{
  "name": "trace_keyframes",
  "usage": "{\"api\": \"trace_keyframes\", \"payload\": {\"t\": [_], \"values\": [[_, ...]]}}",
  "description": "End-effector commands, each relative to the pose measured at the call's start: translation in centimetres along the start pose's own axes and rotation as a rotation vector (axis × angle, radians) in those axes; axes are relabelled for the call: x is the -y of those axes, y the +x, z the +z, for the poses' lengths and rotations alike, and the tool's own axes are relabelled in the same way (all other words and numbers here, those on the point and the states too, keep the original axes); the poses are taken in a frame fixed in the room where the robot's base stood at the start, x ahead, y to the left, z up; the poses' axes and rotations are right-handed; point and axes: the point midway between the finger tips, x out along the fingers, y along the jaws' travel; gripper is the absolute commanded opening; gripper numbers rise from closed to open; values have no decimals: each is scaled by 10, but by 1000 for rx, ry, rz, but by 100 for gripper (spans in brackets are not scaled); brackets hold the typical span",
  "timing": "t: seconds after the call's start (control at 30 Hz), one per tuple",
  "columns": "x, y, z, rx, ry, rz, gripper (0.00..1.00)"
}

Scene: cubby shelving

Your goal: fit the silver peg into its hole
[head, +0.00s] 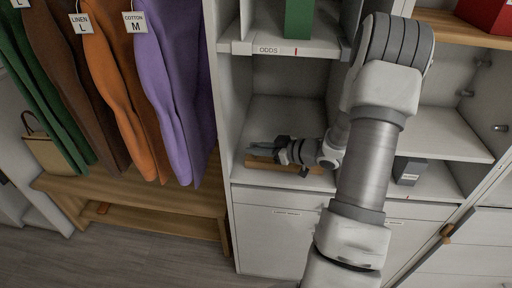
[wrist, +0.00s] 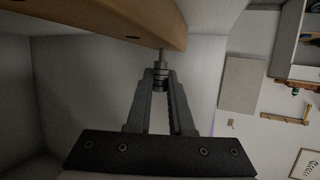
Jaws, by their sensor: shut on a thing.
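My gripper (wrist: 161,82) is shut on the silver peg (wrist: 162,57), a short metal cylinder with a thinner end that points away from the jaws. The peg's thin end meets the wooden board (wrist: 95,18) near the board's right end in the wrist view. I cannot tell whether it is in a hole or only against the surface. In the head view my gripper (head: 262,148) reaches sideways into a cubby, just above the wooden board (head: 257,162). The peg is too small to make out there.
White cubby walls (head: 241,125) stand close around my gripper. A shelf labelled ODDS (head: 290,50) is above, with a green box (head: 299,18). A dark grey box (head: 409,171) stands in the cubby to the right. Garments (head: 165,80) hang at the left over a wooden bench (head: 140,205).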

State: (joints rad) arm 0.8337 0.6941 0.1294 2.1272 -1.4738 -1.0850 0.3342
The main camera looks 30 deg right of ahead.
Motion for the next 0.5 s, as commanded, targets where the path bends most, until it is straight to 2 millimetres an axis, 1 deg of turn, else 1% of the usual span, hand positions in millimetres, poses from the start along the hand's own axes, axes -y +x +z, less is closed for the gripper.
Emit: {"api": "trace_keyframes", "payload": {"t": [0.5], "values": [[0, 5, 13, -1, 1, 0, 0]]}}
